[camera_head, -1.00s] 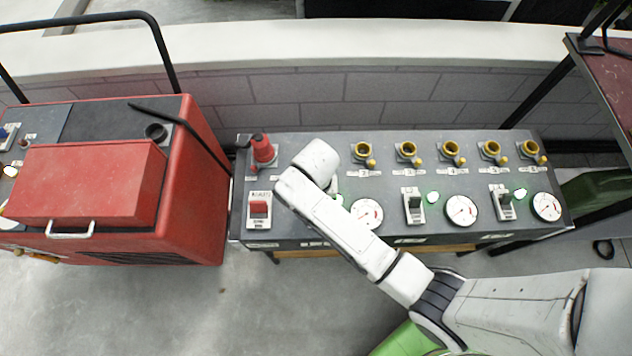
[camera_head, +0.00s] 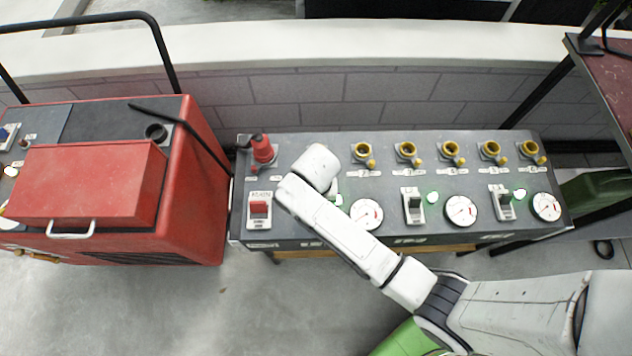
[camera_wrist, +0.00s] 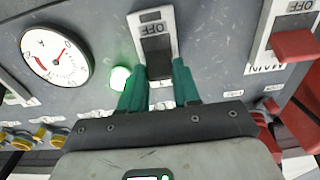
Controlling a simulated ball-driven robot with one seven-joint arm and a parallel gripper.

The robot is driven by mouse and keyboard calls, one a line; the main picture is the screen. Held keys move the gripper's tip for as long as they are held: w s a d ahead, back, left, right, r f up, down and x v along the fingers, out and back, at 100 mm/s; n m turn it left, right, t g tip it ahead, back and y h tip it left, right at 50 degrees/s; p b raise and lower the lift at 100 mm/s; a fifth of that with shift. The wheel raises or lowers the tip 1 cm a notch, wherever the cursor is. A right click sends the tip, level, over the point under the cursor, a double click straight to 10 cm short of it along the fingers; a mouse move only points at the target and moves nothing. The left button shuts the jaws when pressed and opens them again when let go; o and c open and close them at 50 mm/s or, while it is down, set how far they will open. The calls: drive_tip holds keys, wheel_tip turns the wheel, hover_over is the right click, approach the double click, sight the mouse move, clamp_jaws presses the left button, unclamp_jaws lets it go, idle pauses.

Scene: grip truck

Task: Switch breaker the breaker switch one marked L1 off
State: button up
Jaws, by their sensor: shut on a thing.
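In the wrist view, a black breaker switch (camera_wrist: 157,52) sits in a white plate with an OFF mark, which appears upside down. My gripper (camera_wrist: 160,73) has its two green fingers on either side of the black lever, shut on it. A green lamp (camera_wrist: 120,78) beside it is lit. In the head view, my arm covers this switch and my gripper. The L1 label is not readable in either view.
A red main switch (camera_head: 259,207) is left of my arm, and a red plug (camera_head: 262,148) stands behind it. Two other black switches (camera_head: 413,203) (camera_head: 504,200), round gauges and yellow sockets fill the panel's right. A red machine (camera_head: 90,190) stands close on the left.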

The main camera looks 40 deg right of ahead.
drive_tip(key=shift+s+a+t+h, duration=0.4)
drive_tip(key=shift+s+t+h, duration=0.2)
drive_tip(key=shift+t+h, duration=0.3)
drive_tip(key=t+b, duration=0.1)
drive_tip(key=s+t+h+b, duration=0.1)
drive_tip(key=shift+a+f+b, duration=0.35)
drive_tip(key=t+h+b, duration=0.1)
drive_tip(key=b, duration=0.1)
drive_tip(key=t+h+b, duration=0.1)
drive_tip(key=b, duration=0.2)
drive_tip(key=s+a+t+b, duration=0.1)
drive_tip(key=b, duration=0.1)
drive_tip(key=shift+s+f+t+h+b, duration=0.1)
drive_tip(key=shift+f+t+h+b, duration=0.25)
drive_tip(key=shift+t+h, duration=0.05)
drive_tip(key=t+b, duration=0.1)
drive_tip(key=b, duration=0.1)
drive_tip(key=shift+s+a+h+b, duration=0.2)
drive_tip(key=shift+h+b, duration=0.1)
drive_tip(key=shift+h, duration=0.1)
drive_tip(key=shift+r, duration=0.15)
drive_tip(key=o, duration=1.1)
drive_tip(key=shift+c, duration=0.2)
drive_tip(key=v, duration=1)
drive_tip(key=shift+s+a+r, duration=0.2)
drive_tip(key=shift+s, duration=0.1)
